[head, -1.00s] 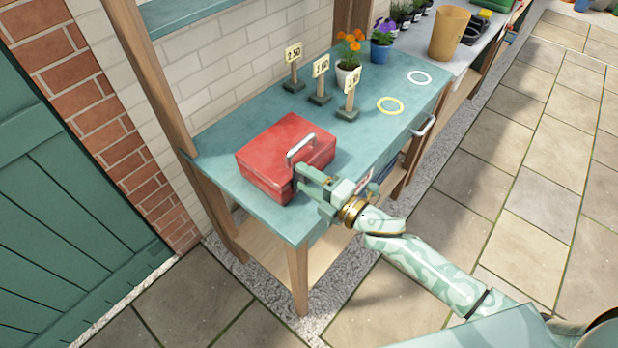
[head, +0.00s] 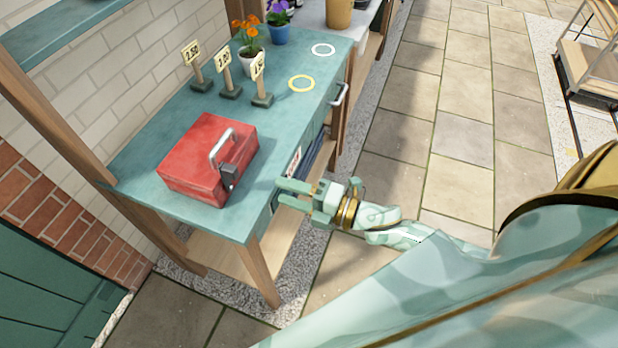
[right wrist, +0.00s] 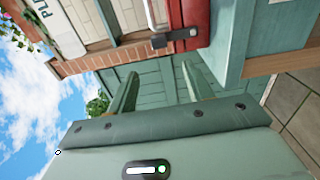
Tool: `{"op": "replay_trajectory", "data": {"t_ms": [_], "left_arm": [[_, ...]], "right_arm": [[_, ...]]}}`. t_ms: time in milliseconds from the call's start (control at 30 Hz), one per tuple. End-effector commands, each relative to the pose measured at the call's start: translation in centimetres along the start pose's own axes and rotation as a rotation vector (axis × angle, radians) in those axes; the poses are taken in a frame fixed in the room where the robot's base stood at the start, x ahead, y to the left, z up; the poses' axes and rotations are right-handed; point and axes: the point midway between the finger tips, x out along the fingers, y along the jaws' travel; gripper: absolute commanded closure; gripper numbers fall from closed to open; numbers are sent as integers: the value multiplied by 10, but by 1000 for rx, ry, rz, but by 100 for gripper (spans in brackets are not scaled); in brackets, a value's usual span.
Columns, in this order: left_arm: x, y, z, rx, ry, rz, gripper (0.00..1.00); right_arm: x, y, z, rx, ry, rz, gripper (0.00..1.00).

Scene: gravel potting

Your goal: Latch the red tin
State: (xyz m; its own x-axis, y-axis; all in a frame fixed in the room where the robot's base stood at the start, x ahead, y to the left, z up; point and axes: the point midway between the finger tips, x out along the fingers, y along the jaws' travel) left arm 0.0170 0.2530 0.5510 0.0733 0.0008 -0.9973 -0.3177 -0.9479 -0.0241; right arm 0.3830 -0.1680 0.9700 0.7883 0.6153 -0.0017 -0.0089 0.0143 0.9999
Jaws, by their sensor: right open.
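The red tin (head: 190,165) sits on the near end of the teal bench, its lid down. A pale metal handle (head: 220,147) stands on the lid. A dark latch (head: 229,176) is on its front side; I cannot tell whether it is fastened. In the right wrist view the tin (right wrist: 190,12) and the latch (right wrist: 174,39) show beyond the fingers. My right gripper (head: 279,191) is open and empty, just off the bench's front edge, right of the tin and apart from it. Its open fingers also show in the right wrist view (right wrist: 158,72). My left gripper is not in view.
The bench top (head: 150,150) is clear around the tin. Several price signs (head: 230,82) on small stands, a yellow ring (head: 301,84), a white ring (head: 323,50) and flower pots (head: 251,60) are farther back. A drawer handle (head: 340,94) juts from the bench front.

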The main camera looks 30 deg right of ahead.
Motion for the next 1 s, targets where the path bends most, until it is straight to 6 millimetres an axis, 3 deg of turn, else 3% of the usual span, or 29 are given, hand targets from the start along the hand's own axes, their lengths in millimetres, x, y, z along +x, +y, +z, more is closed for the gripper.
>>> {"op": "replay_trajectory", "data": {"t_ms": [100, 267, 900, 967, 1000], "left_arm": [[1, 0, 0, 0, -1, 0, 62], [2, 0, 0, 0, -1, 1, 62], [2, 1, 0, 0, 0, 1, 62], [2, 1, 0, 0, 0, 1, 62], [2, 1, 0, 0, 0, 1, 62]], "right_arm": [[-23, -1, -1, 2, 0, -3, 49], [-39, 0, 0, 1, 0, -1, 49], [-42, 0, 0, 20, -1, -1, 49], [-42, -4, 4, 74, -21, -19, 49], [-46, -18, 12, 141, -59, -58, 49]]}}
